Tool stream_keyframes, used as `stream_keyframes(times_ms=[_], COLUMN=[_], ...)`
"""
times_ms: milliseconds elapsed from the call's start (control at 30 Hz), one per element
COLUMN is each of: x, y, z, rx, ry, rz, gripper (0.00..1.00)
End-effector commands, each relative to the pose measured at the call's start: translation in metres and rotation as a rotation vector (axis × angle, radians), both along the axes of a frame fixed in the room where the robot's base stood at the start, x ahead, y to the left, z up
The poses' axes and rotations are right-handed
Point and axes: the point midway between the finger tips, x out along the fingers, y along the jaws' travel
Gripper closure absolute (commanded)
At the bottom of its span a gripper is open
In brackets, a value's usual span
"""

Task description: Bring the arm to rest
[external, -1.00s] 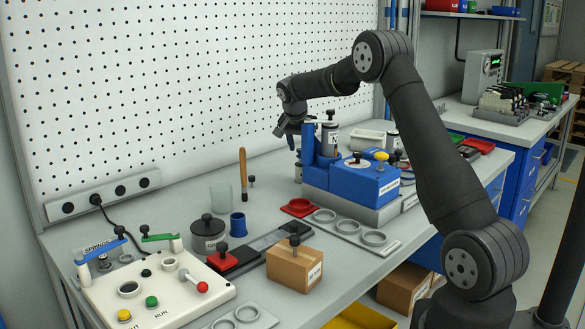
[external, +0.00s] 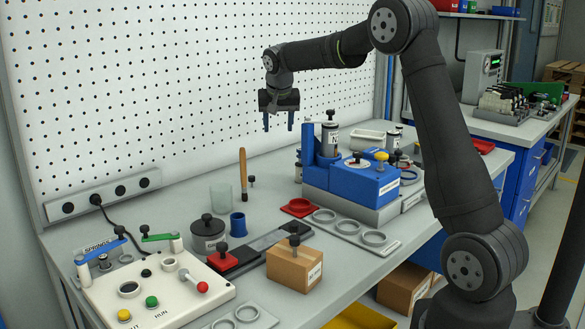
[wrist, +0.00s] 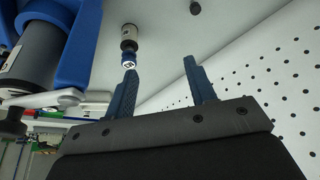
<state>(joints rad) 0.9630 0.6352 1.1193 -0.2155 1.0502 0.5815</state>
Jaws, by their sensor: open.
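My gripper (external: 279,122) hangs in the air above the back of the bench, in front of the white pegboard, fingers pointing down. Its two blue fingers are apart with nothing between them; they also show in the wrist view (wrist: 166,88). The blue fixture (external: 350,184) stands on the bench to the right and below my gripper. A grey cylinder with a black knob (external: 331,138) stands upright in its tall blue holder. The fixture's blue and grey parts (wrist: 52,45) show at the left of the wrist view.
On the bench are a control panel (external: 150,290), a cardboard box (external: 294,268), a dark lidded pot (external: 208,236), a clear cup (external: 222,197), an upright brown-handled tool (external: 243,175) and a grey ring plate (external: 350,231). The pegboard (external: 180,90) rises behind. Air around my gripper is clear.

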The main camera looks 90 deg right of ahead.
Motion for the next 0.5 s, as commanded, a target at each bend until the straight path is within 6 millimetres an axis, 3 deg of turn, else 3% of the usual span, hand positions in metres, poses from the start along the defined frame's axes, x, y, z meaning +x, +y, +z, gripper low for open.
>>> stream_keyframes(times_ms=[500], x=[0.002], y=[0.004], z=[-0.104], rx=[0.002], ry=[0.002], rz=[0.017], gripper=[0.5])
